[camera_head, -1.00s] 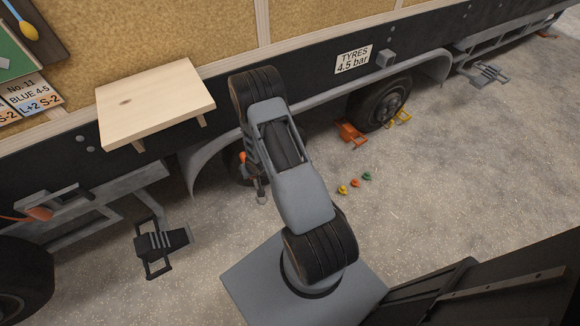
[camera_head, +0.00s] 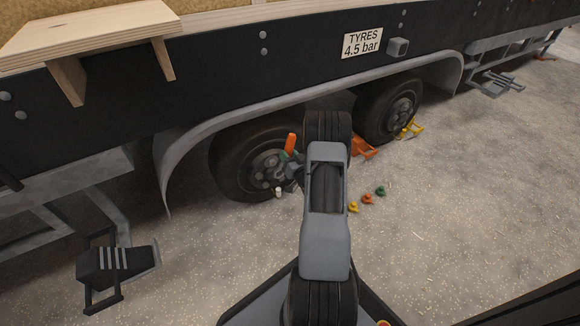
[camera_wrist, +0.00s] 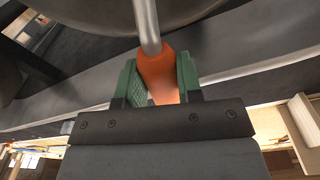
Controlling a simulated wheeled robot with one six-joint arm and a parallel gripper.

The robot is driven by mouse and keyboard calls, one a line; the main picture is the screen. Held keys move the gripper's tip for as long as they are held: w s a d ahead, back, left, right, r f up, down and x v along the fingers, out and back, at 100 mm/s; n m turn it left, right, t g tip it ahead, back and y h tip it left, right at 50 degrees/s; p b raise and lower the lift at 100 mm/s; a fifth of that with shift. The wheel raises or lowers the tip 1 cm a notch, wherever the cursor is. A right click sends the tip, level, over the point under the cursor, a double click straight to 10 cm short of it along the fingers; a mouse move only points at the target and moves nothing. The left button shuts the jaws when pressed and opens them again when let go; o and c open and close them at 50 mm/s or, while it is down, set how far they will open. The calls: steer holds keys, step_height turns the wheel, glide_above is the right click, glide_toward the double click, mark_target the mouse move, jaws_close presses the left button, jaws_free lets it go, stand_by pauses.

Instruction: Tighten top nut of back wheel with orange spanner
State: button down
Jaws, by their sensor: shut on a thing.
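My gripper (camera_head: 290,158) is shut on the orange handle of the spanner (camera_head: 291,142). It is in front of the left of two wheels (camera_head: 228,165), near its hub. A pale end (camera_head: 278,192), apparently the spanner's, shows below the gripper at the hub's lower edge. In the wrist view the green finger pads (camera_wrist: 155,85) sit either side of the orange handle (camera_wrist: 157,70), and the spanner's grey shaft runs up out of the picture. The hub's nuts are small and partly hidden by my gripper. I cannot tell whether the spanner touches one.
A second wheel (camera_head: 372,112) stands to the right. An orange chock (camera_head: 364,148) and a yellow chock (camera_head: 412,130) lie by it. Yellow, red and green small pieces (camera_head: 367,199) lie on the ground. A wooden shelf (camera_head: 90,30) juts out upper left; a black step (camera_head: 115,262) is lower left.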

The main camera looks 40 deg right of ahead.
steer(key=shift+s+d, duration=0.2)
steer(key=shift+d, duration=0.1)
steer(key=shift+f+b, duration=0.15)
steer(key=shift+b, duration=0.2)
steer(key=w+a+n, duration=0.2)
steer(key=w, duration=0.1)
steer(key=w+a+n, duration=0.1)
steer(key=n, duration=0.1)
steer(key=shift+w+a+r+y, duration=0.25)
steer(key=shift+a+y, duration=0.05)
steer(key=w+a+f+n, duration=0.1)
steer(key=a+f+n, duration=0.1)
steer(key=a+n, duration=0.4)
steer(key=shift+w+f+n+y, duration=0.3)
steer(key=shift+f+n+y, duration=0.1)
steer(key=shift+n, duration=0.5)
steer(key=shift+w, duration=0.35)
